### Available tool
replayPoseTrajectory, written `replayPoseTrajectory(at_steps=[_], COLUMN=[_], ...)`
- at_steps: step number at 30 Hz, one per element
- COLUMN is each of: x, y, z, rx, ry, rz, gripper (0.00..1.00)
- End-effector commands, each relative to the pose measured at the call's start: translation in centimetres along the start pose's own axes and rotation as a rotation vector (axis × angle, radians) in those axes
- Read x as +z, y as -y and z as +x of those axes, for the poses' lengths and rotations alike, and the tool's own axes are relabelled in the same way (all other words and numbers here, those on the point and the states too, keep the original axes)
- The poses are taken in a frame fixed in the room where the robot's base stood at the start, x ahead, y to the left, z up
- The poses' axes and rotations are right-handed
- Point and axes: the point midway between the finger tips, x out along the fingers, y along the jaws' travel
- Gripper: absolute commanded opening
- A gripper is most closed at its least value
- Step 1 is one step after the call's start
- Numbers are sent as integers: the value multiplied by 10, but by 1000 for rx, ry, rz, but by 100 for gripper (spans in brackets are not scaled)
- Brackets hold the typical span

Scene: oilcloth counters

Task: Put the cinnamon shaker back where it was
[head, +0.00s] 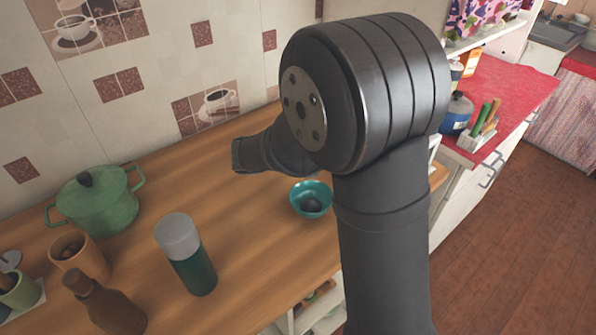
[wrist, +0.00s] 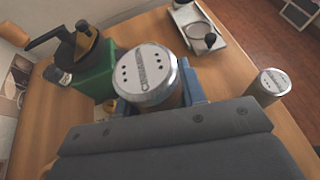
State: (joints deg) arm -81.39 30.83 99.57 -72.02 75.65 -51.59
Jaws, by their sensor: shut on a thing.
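In the head view my arm hides the gripper and both shakers.
A green grinder with a crank (wrist: 92,62) stands close left of the held shaker. A tray with a strainer (wrist: 203,34) lies farther back. The head view shows a teal bowl (head: 311,199), a green bottle (head: 186,254), a green pot (head: 97,204) and a pepper mill (head: 104,302).

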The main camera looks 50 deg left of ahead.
Motion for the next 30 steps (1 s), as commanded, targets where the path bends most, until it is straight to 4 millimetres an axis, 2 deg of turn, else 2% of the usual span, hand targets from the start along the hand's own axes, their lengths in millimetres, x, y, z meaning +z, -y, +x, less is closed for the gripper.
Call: replayPoseTrajectory(at_steps=[3,7,21,30], x=[11,10,-68,-86], y=[-16,-31,-98,-108], z=[20,26,-11,-14], rx=[4,12,12,10], ry=[1,3,4,3], rz=[0,-6,-6,-7], gripper=[14,14,14,14])
